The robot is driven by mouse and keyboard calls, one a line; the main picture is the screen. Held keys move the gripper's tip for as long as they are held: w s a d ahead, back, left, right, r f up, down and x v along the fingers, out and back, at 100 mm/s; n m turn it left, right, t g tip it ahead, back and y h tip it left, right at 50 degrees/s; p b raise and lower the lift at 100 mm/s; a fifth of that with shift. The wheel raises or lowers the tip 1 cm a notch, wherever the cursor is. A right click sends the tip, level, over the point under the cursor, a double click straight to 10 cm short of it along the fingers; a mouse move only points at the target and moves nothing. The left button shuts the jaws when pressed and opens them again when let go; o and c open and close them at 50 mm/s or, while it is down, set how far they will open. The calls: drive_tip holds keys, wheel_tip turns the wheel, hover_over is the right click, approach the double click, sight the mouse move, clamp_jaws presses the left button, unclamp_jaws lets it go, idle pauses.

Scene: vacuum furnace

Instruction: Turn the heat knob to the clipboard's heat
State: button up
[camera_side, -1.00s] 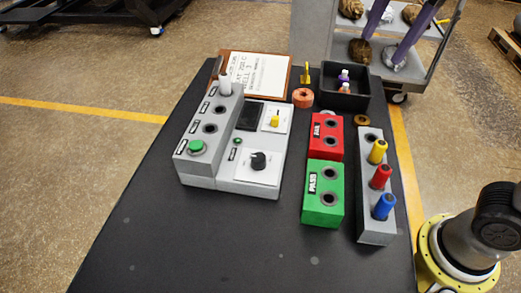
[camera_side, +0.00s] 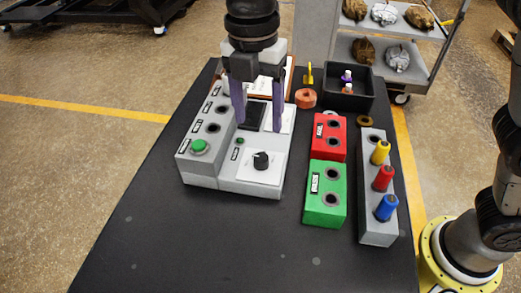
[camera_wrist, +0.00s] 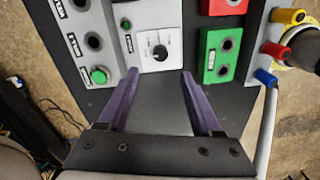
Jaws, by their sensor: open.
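The heat knob is taken to be the black knob (camera_side: 261,160) on a white plate at the near end of the grey control panel (camera_side: 229,183). It also shows in the wrist view (camera_wrist: 160,52), beyond my fingertips. My gripper (camera_side: 257,122) has two purple fingers spread apart with nothing between them. It hangs above the panel, behind the black knob in the side view, and touches nothing that I can see. In the wrist view my gripper (camera_wrist: 157,78) also shows open. The clipboard (camera_side: 288,80) lies at the back of the table, mostly hidden behind my gripper; its text is not readable now.
Left of the knob stands a raised grey block with a green button (camera_side: 199,146). To the right are a red block (camera_side: 329,150), a green block (camera_side: 325,205) and a grey rack (camera_side: 377,225) with coloured pegs. A black bin (camera_side: 348,102) stands behind. The front table is clear.

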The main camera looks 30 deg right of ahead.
sight(261, 157)
drive_tip(key=f, duration=0.9)
drive_tip(key=shift+s+d+f, duration=0.15)
drive_tip(key=shift+s+f, duration=0.05)
drive_tip(key=shift+f, duration=0.1)
clamp_jaws()
